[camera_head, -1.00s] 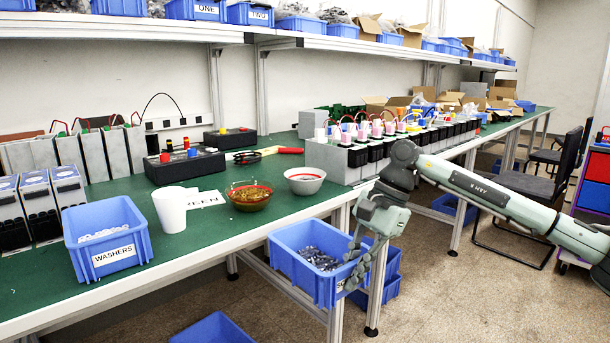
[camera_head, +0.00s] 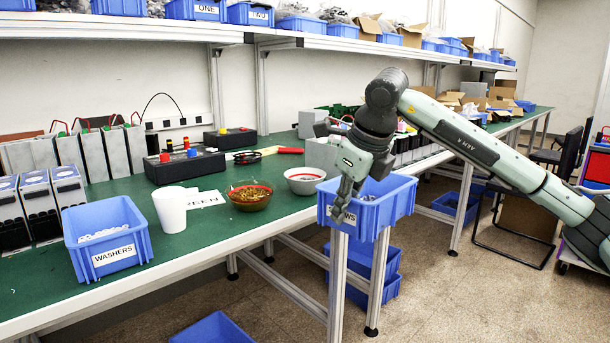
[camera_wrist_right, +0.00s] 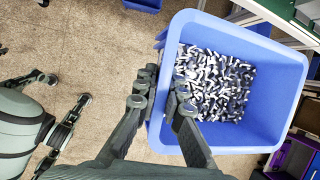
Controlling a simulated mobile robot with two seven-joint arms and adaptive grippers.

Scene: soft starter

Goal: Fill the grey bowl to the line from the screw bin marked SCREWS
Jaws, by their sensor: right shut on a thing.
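My right gripper (camera_head: 345,200) is shut on the near left wall of the blue SCREWS bin (camera_head: 385,212), and its fingers partly cover the label. The bin is held up beside the bench's front edge, roughly upright. In the right wrist view, the bin (camera_wrist_right: 275,55) holds many small silvery screws (camera_wrist_right: 215,85), and the right fingers (camera_wrist_right: 163,95) straddle its wall. The grey bowl (camera_head: 305,185) stands on the bench just left of the bin. It has a red line inside, and I see no screws in it. My left gripper (camera_wrist_right: 68,90) appears open and empty in the right wrist view.
A brown bowl (camera_head: 250,203) with brownish contents stands left of the grey bowl, beside a white cup (camera_head: 171,212) and a label card. A blue WASHERS bin (camera_head: 105,258) is further left.

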